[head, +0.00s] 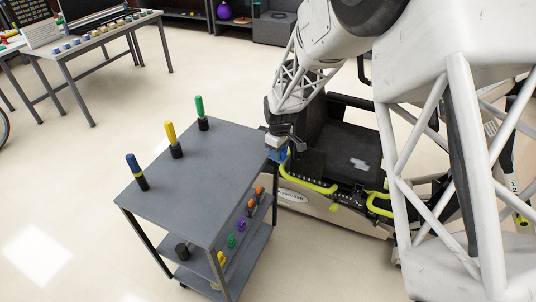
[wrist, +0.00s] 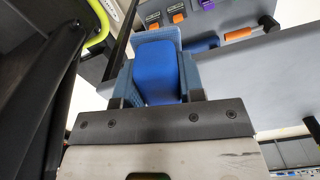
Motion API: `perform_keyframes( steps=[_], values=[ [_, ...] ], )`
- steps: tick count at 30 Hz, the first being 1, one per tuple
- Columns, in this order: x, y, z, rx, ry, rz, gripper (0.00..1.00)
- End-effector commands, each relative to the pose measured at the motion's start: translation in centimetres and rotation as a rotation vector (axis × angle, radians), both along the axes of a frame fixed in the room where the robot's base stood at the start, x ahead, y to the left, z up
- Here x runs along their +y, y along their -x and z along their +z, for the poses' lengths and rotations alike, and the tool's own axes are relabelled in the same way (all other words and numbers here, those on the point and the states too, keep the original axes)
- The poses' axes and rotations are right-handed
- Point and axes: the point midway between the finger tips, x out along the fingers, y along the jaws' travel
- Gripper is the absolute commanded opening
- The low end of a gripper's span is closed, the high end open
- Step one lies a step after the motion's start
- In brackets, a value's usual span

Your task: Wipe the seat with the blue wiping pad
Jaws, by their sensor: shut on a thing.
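The blue wiping pad (wrist: 157,72) sits between the two fingers of my gripper (wrist: 158,88), which is shut on it. In the head view my gripper (head: 277,146) is at the cart's right corner, beside the stepper, with a little of the pad (head: 280,156) showing below it. The black seat (head: 338,145) of the stepper is to the right of the gripper. A pale patch (head: 359,164) lies on the seat. The pad is apart from that patch. My arm hides part of the seat's surroundings.
The grey cart (head: 180,180) stands left of the stepper, with blue, yellow and green-topped items on top and several coloured knobs along its side. Yellow-green handles (head: 308,184) edge the seat. A table (head: 95,45) stands at the back left. The floor left of the cart is clear.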

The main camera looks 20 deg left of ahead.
Motion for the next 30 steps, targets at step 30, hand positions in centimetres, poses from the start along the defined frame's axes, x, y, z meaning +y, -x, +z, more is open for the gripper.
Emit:
perform_keyframes(
  steps=[30],
  values=[
    [-12.1,-18.9,-8.5,0.001,0.001,-0.368,0.17]
  ],
)
